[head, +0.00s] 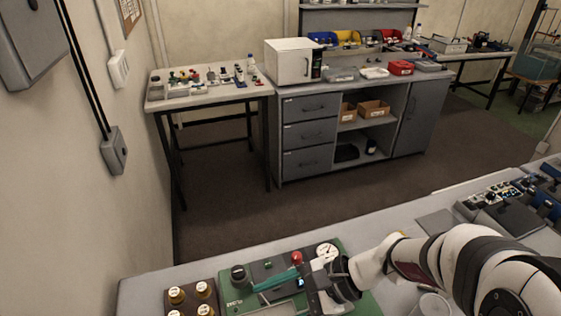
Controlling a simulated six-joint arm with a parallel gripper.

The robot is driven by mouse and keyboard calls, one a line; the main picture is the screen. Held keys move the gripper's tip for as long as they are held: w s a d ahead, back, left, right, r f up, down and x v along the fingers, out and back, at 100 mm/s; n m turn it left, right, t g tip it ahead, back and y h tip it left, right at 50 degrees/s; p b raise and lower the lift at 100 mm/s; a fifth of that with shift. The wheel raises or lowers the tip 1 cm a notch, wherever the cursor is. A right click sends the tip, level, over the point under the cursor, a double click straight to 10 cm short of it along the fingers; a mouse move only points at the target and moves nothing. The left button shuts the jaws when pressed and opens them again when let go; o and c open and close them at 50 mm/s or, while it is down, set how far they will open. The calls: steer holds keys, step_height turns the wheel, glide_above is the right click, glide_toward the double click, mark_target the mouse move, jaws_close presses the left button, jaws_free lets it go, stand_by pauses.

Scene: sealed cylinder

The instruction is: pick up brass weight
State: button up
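Several brass weights with pale tops stand in a dark brown block at the bottom left; one is the back left brass weight (176,295) and another is the back right brass weight (204,289). The front ones are partly cut off by the picture's lower edge. My gripper (306,291) is to the right of the block, low over a green-based apparatus (240,309), apart from the weights. Its fingers are small and partly hidden, so I cannot tell whether they are open or shut.
The apparatus carries a teal bar (276,281), a red knob (297,258), a round dial (327,251) and a black knob (238,273). A clear container (433,304) stands right of my gripper. The grey bench top (190,272) is bare behind the block.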

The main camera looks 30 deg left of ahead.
mark_target(177, 292)
steer(key=w+a+f+m+y, duration=0.1)
steer(key=a+f, duration=0.2)
steer(key=w+a+f+m+y, duration=0.1)
steer(key=a+f+m, duration=0.1)
steer(key=a+f, duration=0.2)
steer(key=w+a+f+m+y, duration=0.1)
steer(key=a+f+m, duration=0.1)
steer(key=a+f, duration=0.2)
steer(key=shift+w+f, duration=0.1)
steer(key=shift+w, duration=0.05)
steer(key=shift+t, duration=0.3)
steer(key=x, duration=1.5)
steer(key=shift+w+a, duration=0.15)
steer(key=shift+a, duration=0.25)
jaws_close()
